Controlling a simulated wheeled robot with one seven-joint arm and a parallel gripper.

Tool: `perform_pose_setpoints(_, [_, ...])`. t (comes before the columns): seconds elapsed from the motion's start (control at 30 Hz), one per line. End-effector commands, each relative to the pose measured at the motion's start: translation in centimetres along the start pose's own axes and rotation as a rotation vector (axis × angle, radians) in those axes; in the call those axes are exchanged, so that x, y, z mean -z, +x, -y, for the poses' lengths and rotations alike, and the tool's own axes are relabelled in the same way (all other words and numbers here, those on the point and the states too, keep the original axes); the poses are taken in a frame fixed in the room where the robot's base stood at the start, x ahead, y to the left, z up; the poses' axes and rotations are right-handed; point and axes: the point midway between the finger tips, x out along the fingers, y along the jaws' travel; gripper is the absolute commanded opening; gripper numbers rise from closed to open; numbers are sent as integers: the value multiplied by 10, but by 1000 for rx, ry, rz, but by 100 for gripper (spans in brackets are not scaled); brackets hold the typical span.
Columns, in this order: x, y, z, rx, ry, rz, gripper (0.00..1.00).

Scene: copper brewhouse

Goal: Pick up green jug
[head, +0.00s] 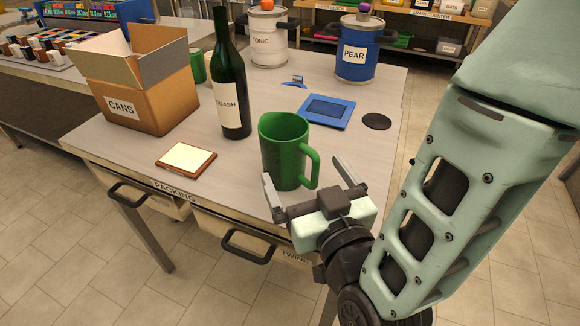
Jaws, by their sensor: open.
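The green jug (284,152) stands upright near the front right of the table, with its handle on its right side. My gripper (308,181) is open at the table's front edge, just in front of the jug. Its two fingers point toward the jug, one at the left of its base and one at the right near the handle. Nothing is held between the fingers. I cannot tell whether a finger touches the jug.
The table (270,97) also bears a dark bottle (230,80), a cardboard box (140,85), a wooden-framed pad (187,158), a blue tray (326,111) and a black disc (377,121). White (267,38) and blue (355,52) canisters stand behind. Bare tabletop lies left of the jug.

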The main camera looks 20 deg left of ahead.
Motion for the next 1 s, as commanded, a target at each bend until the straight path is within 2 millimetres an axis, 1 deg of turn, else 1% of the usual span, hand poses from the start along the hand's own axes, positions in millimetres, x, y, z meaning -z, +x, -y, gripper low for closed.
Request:
perform_pose_setpoints(0.03, [3,8,0,-1,1,-1,100])
perform_pose_setpoints(0.1, [2,16,0,-1,1,-1,100])
perform_pose_setpoints(0.33, [4,31,0,0,1,-1,100])
perform_pose_setpoints(0.5, [9,56,0,-1,1,-1,100])
perform_pose_setpoints(0.6, [7,68,0,-1,2,0,100])
perform_pose_setpoints(0.73, [7,76,0,-1,2,0,100])
perform_pose_setpoints(0.93, [6,76,0,-1,2,0,100])
perform_pose_setpoints(0.97, [6,76,0,-1,2,1,92])
perform_pose_setpoints(1.0, [6,76,0,0,2,0,81])
